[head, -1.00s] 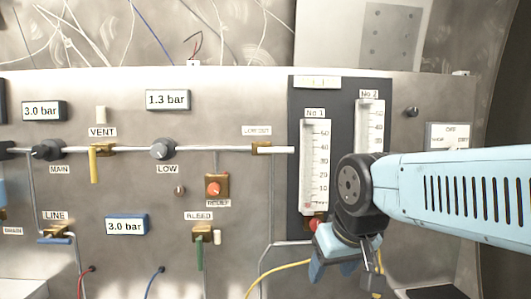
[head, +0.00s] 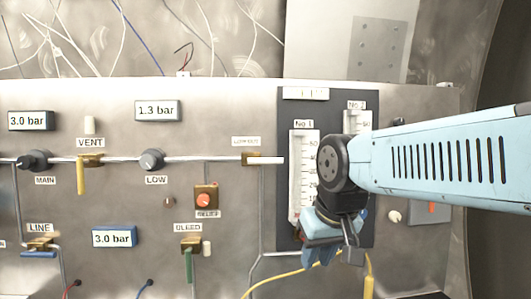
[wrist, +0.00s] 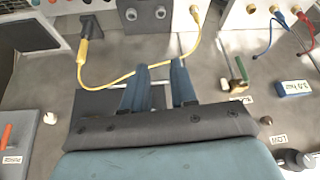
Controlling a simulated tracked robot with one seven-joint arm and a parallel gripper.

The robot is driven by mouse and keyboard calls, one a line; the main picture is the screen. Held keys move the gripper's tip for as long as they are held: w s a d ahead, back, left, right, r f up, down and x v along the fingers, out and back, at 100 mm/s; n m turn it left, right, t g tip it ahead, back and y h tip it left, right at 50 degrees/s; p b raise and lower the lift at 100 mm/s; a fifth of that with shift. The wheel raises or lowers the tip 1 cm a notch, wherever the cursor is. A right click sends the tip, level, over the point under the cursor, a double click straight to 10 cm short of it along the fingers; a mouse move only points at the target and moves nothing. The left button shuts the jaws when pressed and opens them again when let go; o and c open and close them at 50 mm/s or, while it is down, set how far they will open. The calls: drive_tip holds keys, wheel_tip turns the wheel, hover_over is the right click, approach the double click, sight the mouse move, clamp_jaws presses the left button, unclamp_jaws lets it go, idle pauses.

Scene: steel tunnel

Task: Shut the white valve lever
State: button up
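The white valve lever (head: 267,160) lies level, in line with the pipe, on a brass valve body (head: 248,159) under a small label in the head view. It points right, toward the dark gauge board. My gripper (head: 328,252) is below and to the right of the lever, in front of the lower gauge board, apart from it. In the wrist view my gripper (wrist: 159,72) has its two blue fingers apart with nothing held between them. I cannot make out the white lever in the wrist view; my gripper body covers much of the panel there.
A yellow cable (head: 283,282) runs just below my gripper. The yellow vent lever (head: 82,176), green bleed lever (head: 188,266) and blue line lever (head: 38,254) are to the left. A red relief button (head: 204,199) sits below left of the white lever. Loose wires hang above.

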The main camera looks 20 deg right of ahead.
drive_tip(key=shift+m+g, duration=0.3)
drive_tip(key=shift+g, duration=0.4)
drive_tip(key=w+r, duration=0.3)
drive_tip(key=r, duration=0.3)
drive_tip(key=w+r, duration=0.4)
drive_tip(key=r, duration=0.2)
drive_tip(key=w+r, duration=0.4)
drive_tip(key=r, duration=0.1)
drive_tip(key=shift+w+r, duration=0.1)
drive_tip(key=shift+r, duration=0.3)
clamp_jaws()
drive_tip(key=w+a+r+g, duration=0.1)
drive_tip(key=w+r, duration=0.4)
drive_tip(key=r, duration=0.2)
drive_tip(key=w+a+r+m, duration=0.1)
drive_tip(key=w+r, duration=0.4)
drive_tip(key=r, duration=0.2)
drive_tip(key=shift+r+g, duration=0.3)
drive_tip(key=shift+g, duration=0.1)
drive_tip(key=shift+w, duration=0.1)
